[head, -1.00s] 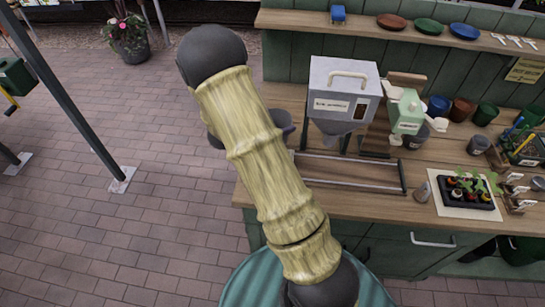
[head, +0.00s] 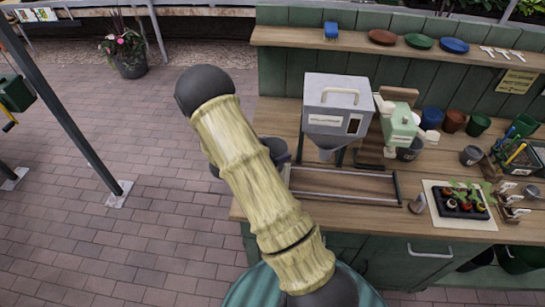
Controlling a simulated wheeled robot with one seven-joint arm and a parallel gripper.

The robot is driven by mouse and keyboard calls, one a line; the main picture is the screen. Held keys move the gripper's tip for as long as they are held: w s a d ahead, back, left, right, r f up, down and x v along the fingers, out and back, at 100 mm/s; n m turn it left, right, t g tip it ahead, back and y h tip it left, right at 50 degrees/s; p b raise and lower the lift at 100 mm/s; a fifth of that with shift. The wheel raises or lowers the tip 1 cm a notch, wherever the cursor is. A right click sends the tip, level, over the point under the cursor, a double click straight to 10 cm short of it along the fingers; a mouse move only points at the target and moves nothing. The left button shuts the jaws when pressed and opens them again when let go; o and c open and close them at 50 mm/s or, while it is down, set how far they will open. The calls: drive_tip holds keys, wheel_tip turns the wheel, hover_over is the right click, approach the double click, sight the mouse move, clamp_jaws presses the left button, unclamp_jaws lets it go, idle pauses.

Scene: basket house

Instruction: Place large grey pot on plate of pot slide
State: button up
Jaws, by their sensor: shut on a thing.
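The pot slide is the pair of metal rails (head: 345,185) on the wooden bench, below a grey hopper (head: 338,105). I cannot make out its plate. A dark grey, rounded, pot-like thing (head: 276,149) shows partly from behind my arm, at the left end of the rails. My arm hides much of it, so I cannot tell whether it is the large grey pot. My gripper's fingers are hidden behind my arm.
A green machine (head: 400,125) stands right of the hopper.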

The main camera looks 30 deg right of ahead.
drive_tip(key=shift+f+p, duration=0.5)
drive_tip(key=shift+f, duration=1.6)
drive_tip(key=shift+s, duration=0.1)
drive_tip(key=shift+f, duration=0.2)
drive_tip(key=o, duration=0.7)
drive_tip(key=shift+r, duration=0.1)
